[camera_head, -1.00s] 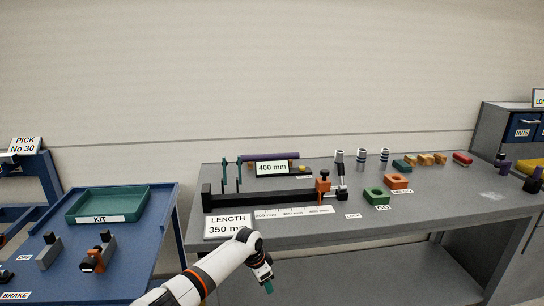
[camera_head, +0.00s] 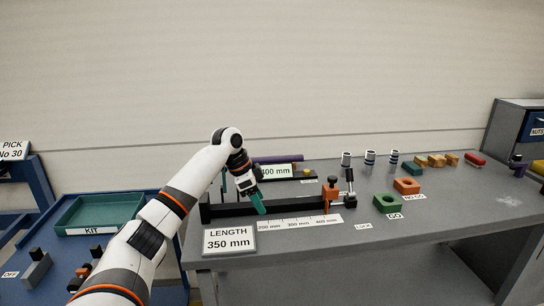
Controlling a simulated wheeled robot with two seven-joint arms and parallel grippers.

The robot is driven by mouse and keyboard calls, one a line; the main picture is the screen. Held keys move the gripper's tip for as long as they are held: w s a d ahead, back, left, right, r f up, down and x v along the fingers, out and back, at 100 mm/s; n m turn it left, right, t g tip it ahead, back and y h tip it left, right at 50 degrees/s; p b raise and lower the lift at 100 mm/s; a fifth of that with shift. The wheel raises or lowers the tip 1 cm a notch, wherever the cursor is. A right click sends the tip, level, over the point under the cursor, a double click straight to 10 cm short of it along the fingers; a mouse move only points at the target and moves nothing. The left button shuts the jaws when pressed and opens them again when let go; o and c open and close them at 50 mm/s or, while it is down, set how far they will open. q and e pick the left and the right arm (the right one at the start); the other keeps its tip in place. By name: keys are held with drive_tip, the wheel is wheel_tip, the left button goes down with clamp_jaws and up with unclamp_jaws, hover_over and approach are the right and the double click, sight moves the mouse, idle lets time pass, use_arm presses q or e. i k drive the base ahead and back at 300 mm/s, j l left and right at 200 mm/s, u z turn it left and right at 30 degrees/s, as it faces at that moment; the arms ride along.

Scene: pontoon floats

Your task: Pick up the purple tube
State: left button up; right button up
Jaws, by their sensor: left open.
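The purple tube (camera_head: 278,159) lies along the back of the grey bench, behind the 400 mm sign. Its left part is hidden behind my left arm. My left gripper (camera_head: 258,203) is open and empty, with teal fingertips pointing down. It appears in front of the tube, over the black length fixture (camera_head: 288,206), and apart from the tube. My right gripper is not in view.
The fixture has an orange stop (camera_head: 332,194) at its right end. A 350 mm length sign (camera_head: 229,240) stands at the bench's front left. Green (camera_head: 388,203) and orange (camera_head: 407,186) blocks sit to the right. A teal kit tray (camera_head: 101,211) stands on the blue table.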

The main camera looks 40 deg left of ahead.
sight(295, 158)
drive_tip(key=i+j, duration=0.3)
drive_tip(key=j, duration=0.15)
drive_tip(key=i+j, duration=0.6)
drive_tip(key=j, duration=0.25)
drive_tip(key=i+j, duration=0.3)
drive_tip(key=j, duration=0.15)
